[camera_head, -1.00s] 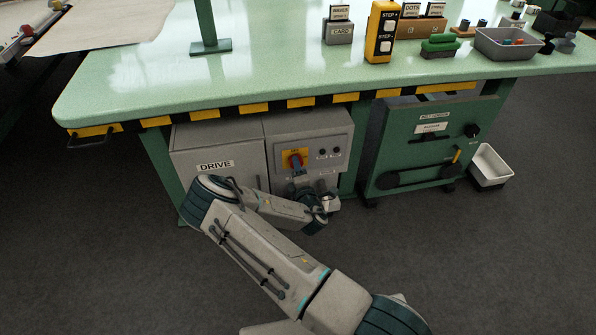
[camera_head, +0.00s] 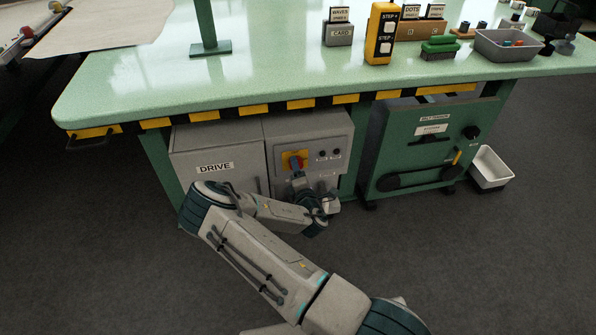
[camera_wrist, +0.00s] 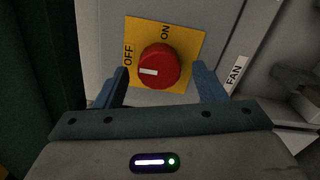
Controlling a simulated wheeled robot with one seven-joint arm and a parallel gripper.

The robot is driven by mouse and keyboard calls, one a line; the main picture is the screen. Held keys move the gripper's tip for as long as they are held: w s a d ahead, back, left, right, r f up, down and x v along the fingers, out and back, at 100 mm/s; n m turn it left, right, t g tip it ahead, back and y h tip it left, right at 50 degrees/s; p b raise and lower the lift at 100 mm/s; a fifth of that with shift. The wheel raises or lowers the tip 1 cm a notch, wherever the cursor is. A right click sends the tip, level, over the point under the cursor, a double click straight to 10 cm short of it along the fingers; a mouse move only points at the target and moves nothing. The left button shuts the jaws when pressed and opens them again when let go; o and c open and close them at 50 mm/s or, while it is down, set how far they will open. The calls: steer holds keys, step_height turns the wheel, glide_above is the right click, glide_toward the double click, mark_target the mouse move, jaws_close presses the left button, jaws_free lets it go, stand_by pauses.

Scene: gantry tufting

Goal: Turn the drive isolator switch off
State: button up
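The drive isolator switch is a round red knob (camera_wrist: 158,66) on a yellow plate (camera_wrist: 190,42) marked OFF and ON. In the wrist view its white mark lies on the left of the knob, toward the OFF side; ON is at the top. My gripper (camera_wrist: 160,72) is open, with one blue finger on each side of the knob. Gaps show between the fingers and the knob. In the head view the yellow plate (camera_head: 285,162) is on the grey cabinet right of the DRIVE door, and my gripper (camera_head: 297,166) partly hides the knob.
The DRIVE door (camera_head: 215,149) is left of the switch panel. A FAN label (camera_wrist: 236,73) is right of the plate. The green worktop (camera_head: 260,75) with a striped edge overhangs the cabinet. A green unit (camera_head: 400,166) stands to the right, with a white bin (camera_head: 490,168) beyond.

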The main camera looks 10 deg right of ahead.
steer(key=s+p, duration=0.2)
steer(key=s, duration=1.2)
steer(key=shift+w+r, duration=0.1)
